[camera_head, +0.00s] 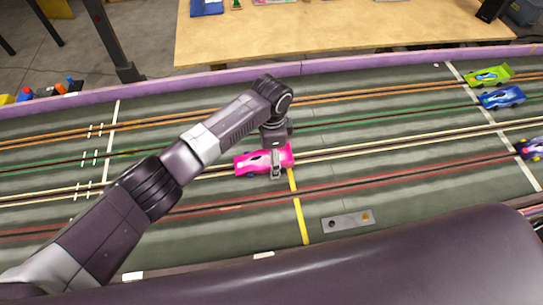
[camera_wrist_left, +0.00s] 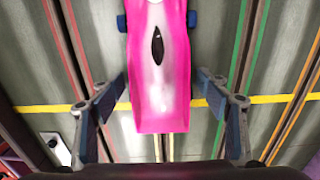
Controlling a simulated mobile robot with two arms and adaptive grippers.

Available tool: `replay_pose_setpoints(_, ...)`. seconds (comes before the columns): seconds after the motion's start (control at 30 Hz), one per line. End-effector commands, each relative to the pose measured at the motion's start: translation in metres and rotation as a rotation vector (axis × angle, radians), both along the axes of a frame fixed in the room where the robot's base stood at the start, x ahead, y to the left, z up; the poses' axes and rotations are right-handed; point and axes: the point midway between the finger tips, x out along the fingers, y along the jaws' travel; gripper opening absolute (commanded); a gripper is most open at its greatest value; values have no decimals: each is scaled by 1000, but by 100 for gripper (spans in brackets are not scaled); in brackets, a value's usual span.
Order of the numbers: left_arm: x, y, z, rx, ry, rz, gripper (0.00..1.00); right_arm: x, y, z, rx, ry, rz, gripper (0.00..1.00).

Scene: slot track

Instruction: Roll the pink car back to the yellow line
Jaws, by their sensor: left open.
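The pink car (camera_head: 255,162) sits on the white-lined slot lane, its right end at the yellow line (camera_head: 297,205). In the left wrist view the pink car (camera_wrist_left: 160,60) lies between the fingers, and its near end reaches over the yellow line (camera_wrist_left: 268,99). My left gripper (camera_head: 276,172) is directly above the car's right end; in the left wrist view the gripper (camera_wrist_left: 160,100) is open, with a finger apart from the body on each side. My right gripper does not show in either view.
A green car (camera_head: 488,76), a blue car (camera_head: 502,97) and a dark purple car (camera_head: 532,148) stand near the white line at the right. A metal plate (camera_head: 348,221) lies right of the yellow line. A purple wall (camera_head: 345,63) borders the track's far side, before a wooden table (camera_head: 340,35).

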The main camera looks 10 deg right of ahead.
Motion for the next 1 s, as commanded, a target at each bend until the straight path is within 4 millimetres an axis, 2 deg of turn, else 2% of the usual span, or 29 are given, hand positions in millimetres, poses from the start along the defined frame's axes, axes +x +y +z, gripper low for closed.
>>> replay_pose_setpoints(0.17,0,0,4,-1,-1,0,69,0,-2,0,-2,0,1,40)
replay_pose_setpoints(0.27,1,0,15,-2,-1,0,69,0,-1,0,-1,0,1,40)
replay_pose_setpoints(0.7,1,-1,102,-1,-2,-1,69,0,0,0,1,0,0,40)
replay_pose_setpoints(0.83,0,0,115,0,0,1,69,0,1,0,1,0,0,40)
replay_pose_setpoints(1.0,0,0,120,0,-1,0,69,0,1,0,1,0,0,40)
